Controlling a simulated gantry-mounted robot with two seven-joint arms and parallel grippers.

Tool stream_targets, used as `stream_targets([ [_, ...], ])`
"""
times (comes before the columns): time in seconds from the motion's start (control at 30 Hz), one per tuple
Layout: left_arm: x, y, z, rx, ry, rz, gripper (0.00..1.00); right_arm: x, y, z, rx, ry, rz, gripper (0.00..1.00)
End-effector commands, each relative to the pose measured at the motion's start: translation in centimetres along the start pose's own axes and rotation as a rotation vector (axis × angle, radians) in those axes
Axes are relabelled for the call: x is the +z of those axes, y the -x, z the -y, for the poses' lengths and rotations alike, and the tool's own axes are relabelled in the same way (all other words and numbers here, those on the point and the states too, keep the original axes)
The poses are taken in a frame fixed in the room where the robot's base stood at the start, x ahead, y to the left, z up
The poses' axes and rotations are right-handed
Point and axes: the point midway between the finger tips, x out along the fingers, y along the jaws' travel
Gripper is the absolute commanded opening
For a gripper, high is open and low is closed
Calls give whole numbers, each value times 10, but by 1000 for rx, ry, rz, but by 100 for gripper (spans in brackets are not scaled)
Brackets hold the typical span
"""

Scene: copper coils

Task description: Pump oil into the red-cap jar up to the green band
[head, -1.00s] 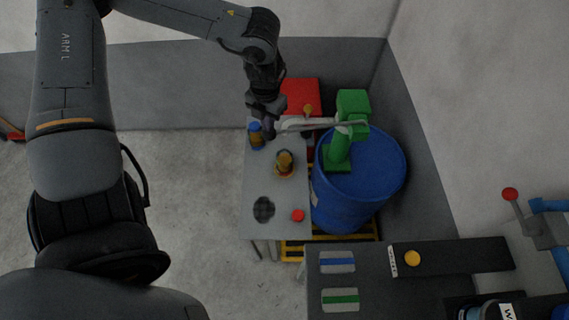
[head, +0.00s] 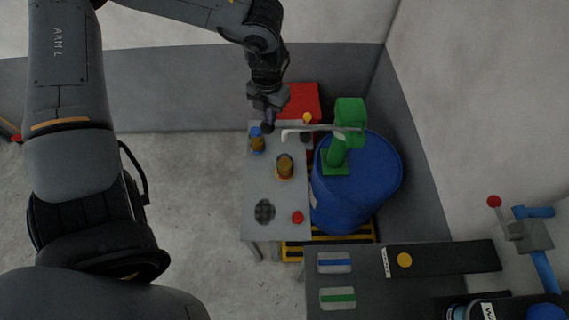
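An open jar with amber contents (head: 285,166) stands on the grey side table (head: 259,183); its fill level and green band cannot be made out. A loose red cap (head: 297,217) lies on the table's near part. The green pump (head: 349,116) sits on the blue oil drum (head: 350,190); its pale pipe (head: 292,135) reaches left over the table, its end behind the jar in the picture. My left gripper (head: 267,127) points down just left of the pipe's end, apart from it in the picture. Its fingers are dark and small. My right gripper is out of view.
A blue-capped jar (head: 257,142) stands at the table's back left. A yellow knob (head: 307,117) is by the pipe, before a red box (head: 301,101). A dark bench (head: 360,270) is nearer.

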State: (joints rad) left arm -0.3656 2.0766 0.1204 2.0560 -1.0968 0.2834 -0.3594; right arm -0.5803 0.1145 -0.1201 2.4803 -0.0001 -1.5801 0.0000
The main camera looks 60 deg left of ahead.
Motion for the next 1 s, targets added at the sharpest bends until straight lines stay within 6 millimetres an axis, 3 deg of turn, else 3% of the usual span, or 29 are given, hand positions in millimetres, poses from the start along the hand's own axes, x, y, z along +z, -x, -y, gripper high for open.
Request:
stream_targets([
  [1.0, 5, 104, 9, 0, 1, 0, 0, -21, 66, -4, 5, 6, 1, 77],
])
